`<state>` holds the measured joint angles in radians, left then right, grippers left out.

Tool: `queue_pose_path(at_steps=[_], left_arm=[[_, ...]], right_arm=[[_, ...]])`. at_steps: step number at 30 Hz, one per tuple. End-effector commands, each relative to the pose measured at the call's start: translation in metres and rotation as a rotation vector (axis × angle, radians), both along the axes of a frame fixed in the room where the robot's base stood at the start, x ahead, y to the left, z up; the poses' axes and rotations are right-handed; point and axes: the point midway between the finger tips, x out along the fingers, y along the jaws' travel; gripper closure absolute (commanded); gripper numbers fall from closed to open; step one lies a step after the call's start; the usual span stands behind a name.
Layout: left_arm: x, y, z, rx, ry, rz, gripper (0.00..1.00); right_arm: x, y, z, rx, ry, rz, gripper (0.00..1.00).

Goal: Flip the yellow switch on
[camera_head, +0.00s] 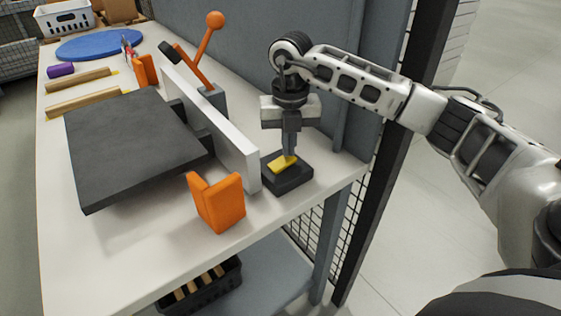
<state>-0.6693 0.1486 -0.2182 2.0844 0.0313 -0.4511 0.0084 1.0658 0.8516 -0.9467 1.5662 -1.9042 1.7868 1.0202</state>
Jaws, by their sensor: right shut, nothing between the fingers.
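The yellow switch (283,163) sits on a dark base (287,180) near the right edge of the white table. My right gripper (289,153) points straight down at it. Its fingers are shut and empty. The fingertips are at the top of the switch and seem to touch it, though I cannot be sure. They hide part of its far side. Which way the switch is set is not clear. My left gripper is not in view.
A white upright board (211,124) stands just left of the switch, with a dark slab (135,145) beyond it. An orange bracket (218,203) is in front. An orange-knobbed lever (206,55) rises behind. A grey panel (255,50) borders the table.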

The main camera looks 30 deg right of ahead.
Motion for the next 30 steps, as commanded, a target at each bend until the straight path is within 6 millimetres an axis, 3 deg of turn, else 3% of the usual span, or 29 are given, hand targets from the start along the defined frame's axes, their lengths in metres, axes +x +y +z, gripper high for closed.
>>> queue_pose_path(at_steps=[20, 30], left_arm=[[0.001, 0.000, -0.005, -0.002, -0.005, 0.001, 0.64], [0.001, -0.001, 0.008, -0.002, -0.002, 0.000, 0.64]], right_arm=[[0.000, 0.000, -0.011, 0.000, 0.001, 0.000, 1.00], [0.000, 0.000, 0.007, 0.000, 0.000, 0.000, 1.00]])
